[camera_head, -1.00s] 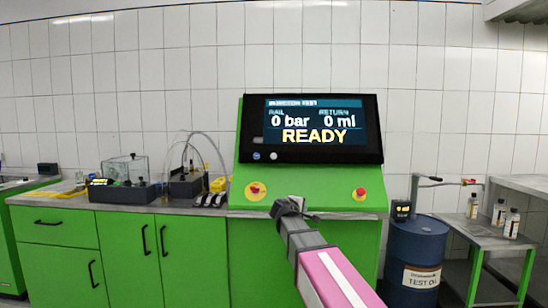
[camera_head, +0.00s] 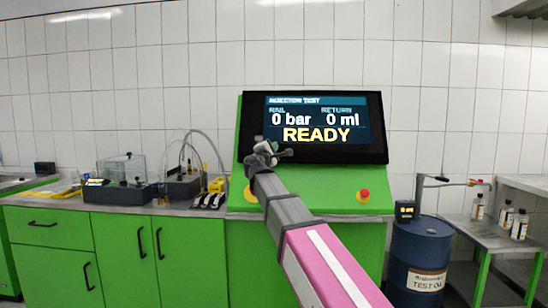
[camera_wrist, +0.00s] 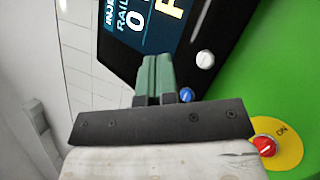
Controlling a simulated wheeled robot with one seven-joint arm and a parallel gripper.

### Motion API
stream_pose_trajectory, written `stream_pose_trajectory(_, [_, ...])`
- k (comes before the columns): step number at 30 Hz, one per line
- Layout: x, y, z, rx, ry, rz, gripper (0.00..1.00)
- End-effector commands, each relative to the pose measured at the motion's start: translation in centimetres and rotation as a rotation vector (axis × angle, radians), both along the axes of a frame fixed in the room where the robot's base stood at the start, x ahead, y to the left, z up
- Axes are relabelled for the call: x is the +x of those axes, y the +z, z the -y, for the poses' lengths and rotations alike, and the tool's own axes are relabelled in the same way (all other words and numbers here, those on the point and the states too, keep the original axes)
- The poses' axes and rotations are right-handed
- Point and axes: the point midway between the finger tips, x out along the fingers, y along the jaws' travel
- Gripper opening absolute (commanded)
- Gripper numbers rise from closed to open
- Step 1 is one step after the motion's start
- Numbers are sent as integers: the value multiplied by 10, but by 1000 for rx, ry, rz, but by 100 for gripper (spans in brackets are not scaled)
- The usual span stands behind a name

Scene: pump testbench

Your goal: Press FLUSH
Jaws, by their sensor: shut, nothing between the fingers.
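The green test console (camera_head: 330,185) carries a dark-framed screen (camera_head: 317,122) reading READY, 0 bar and 0 ml. In the wrist view, a blue button (camera_wrist: 187,94) and a white button (camera_wrist: 205,59) sit on the frame below the screen. I cannot read a FLUSH label on either. My gripper (camera_head: 268,150) is in front of the screen's lower left corner and hides both buttons in the head view. In the wrist view its green fingers (camera_wrist: 155,74) are shut and empty, close beside the blue button; I cannot tell whether they touch it.
A red knob (camera_wrist: 264,146) on a yellow disc marked ON is near my gripper's base in the wrist view. Another red button (camera_head: 363,196) is on the console's right. A bench with apparatus (camera_head: 122,182) is left; a blue oil drum (camera_head: 420,250) is right.

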Motion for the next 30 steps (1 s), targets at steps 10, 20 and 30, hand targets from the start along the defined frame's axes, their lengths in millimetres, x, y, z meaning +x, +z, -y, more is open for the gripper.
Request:
stream_pose_trajectory(10, [5, -2, 0, 2, 0, -1, 0])
stream_pose_trajectory(20, [39, -18, 1, 1, 0, -3, 0])
stream_pose_trajectory(30, [72, -34, 3, 1, -1, -2, 0])
